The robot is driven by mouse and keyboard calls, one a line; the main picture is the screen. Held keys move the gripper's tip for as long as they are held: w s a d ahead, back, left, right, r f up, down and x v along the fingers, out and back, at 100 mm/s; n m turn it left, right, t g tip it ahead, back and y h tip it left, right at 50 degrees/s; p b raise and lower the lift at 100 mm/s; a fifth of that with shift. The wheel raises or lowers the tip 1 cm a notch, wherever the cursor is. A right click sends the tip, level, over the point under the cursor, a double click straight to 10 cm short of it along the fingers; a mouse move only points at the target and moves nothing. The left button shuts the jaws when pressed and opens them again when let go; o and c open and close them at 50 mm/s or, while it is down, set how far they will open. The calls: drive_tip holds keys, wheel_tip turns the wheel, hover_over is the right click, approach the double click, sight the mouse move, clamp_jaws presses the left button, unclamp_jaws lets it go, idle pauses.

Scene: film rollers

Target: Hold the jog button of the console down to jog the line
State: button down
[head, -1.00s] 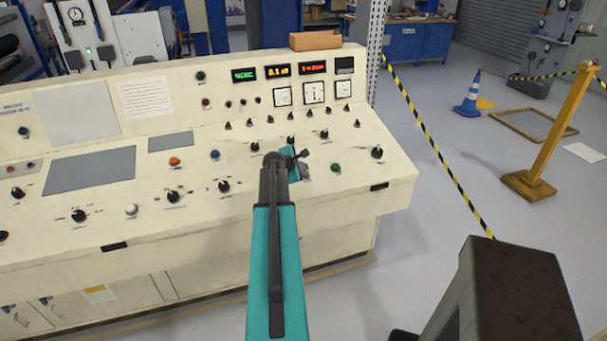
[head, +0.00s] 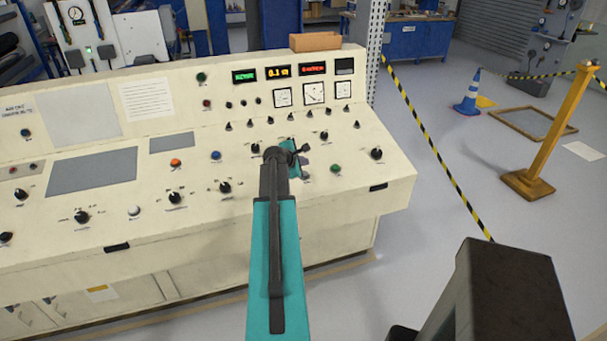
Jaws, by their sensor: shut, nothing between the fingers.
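The cream console (head: 225,125) fills the left and middle of the head view. Its sloped panel carries an orange button (head: 176,163), a blue button (head: 216,155), a white button (head: 134,211) and a green button (head: 335,169). I cannot read the labels, so I cannot tell which button is the jog button. My gripper (head: 304,161) is shut and empty, over the right part of the panel, left of the green button. My arm hides the panel below it. I cannot tell whether the fingertips touch a control.
Several black knobs surround the gripper, one (head: 376,154) to the right. Lit displays (head: 278,72) and dial gauges (head: 314,93) stand on the upright panel. A cardboard box (head: 315,41) sits on top. Striped tape (head: 435,150) and a yellow post (head: 555,130) stand right of the console.

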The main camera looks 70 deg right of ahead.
drive_tip(key=shift+s+a+r+p, duration=0.15)
drive_tip(key=shift+r+p, duration=0.2)
drive_tip(key=shift+r, duration=0.35)
drive_tip(key=shift+s, duration=0.1)
